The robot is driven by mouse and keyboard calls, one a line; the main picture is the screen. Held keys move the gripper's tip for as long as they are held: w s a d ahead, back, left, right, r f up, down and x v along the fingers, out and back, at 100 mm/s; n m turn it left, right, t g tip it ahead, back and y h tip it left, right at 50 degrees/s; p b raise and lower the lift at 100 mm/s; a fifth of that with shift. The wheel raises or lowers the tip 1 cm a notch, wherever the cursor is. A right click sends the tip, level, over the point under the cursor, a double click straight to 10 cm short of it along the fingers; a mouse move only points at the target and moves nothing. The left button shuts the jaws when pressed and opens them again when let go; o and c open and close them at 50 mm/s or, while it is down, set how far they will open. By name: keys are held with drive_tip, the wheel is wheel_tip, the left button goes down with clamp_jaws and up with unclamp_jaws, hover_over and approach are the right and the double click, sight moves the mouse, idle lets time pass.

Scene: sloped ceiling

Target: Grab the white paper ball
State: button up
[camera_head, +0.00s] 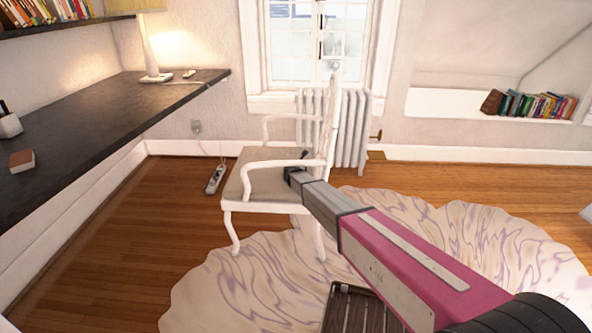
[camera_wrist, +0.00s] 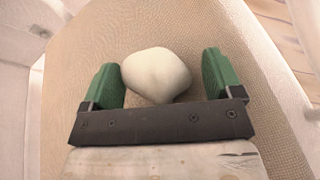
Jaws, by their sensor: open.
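The white paper ball (camera_wrist: 157,74) rests on the woven seat (camera_wrist: 185,38) of a white armchair. In the wrist view it lies between the two green fingers of my gripper (camera_wrist: 164,78), close to the left finger, with a gap to the right one. My gripper is open. In the head view my arm reaches over the chair seat (camera_head: 262,172), and my gripper (camera_head: 292,172) shows small and dark above it. The ball cannot be made out in the head view.
The chair's white armrest (camera_head: 275,163) and backrest (camera_head: 330,120) stand close around my gripper. A dark desk (camera_head: 100,110) runs along the left wall, and a radiator (camera_head: 352,130) is behind the chair. A patterned rug (camera_head: 250,285) covers the floor.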

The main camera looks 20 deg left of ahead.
drive_tip(key=shift+w+f, duration=0.15)
drive_tip(key=shift+f, duration=0.05)
drive_tip(key=c, duration=1)
drive_tip(key=shift+r, duration=0.15)
